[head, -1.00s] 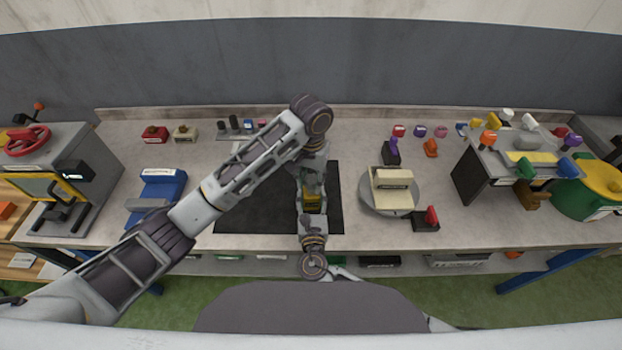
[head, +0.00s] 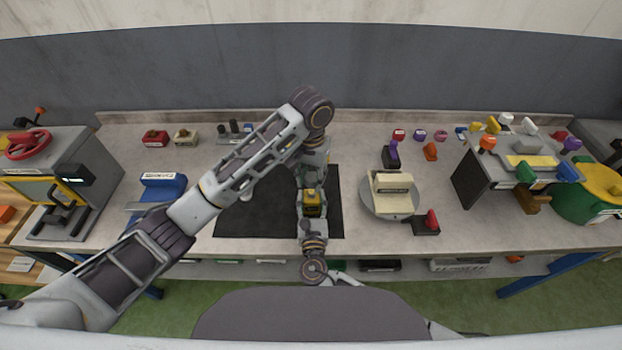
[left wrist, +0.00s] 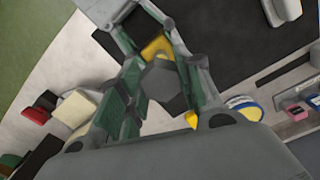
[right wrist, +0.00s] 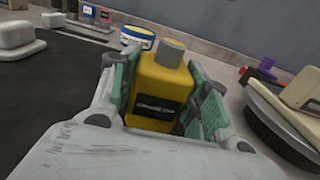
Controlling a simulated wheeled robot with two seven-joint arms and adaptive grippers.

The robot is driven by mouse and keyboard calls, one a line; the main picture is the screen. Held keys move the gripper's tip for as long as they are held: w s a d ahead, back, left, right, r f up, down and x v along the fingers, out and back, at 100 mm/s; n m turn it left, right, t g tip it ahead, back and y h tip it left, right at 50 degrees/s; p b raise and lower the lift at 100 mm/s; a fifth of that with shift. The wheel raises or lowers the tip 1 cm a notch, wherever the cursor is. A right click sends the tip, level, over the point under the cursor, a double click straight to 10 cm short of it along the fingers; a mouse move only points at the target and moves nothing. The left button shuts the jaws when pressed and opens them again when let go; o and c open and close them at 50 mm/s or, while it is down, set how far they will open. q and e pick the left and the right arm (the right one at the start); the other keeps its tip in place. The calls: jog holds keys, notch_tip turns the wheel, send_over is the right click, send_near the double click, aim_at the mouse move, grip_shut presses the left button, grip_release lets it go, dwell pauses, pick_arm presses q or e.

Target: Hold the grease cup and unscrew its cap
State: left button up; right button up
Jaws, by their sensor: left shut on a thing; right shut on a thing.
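The grease cup is a yellow block-shaped body (right wrist: 157,88) with a black label, upright between the green-padded fingers of my right gripper (right wrist: 160,78). A bare pale grey round neck (right wrist: 172,50) shows on its top. In the head view the cup (head: 313,197) is over the dark mat. My left gripper (left wrist: 165,78) is shut on a dark grey, many-sided cap (left wrist: 167,86). Part of the yellow cup (left wrist: 157,46) shows beyond the cap in the left wrist view. Cap and cup look apart. In the head view my left arm hides the cap.
A dark mat (head: 250,215) lies under my grippers. A turntable (head: 370,208) with a cream block stands right of them. A blue holder (head: 163,188) stands left. A blue-white tub (right wrist: 137,36) is behind the cup. The left part of the mat is bare.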

pick_arm(q)
jog(key=shift+r, duration=1.15)
pick_arm(e)
jog(key=o, duration=1.5)
jog(key=shift+o, duration=0.2)
jog(key=shift+s, duration=0.1)
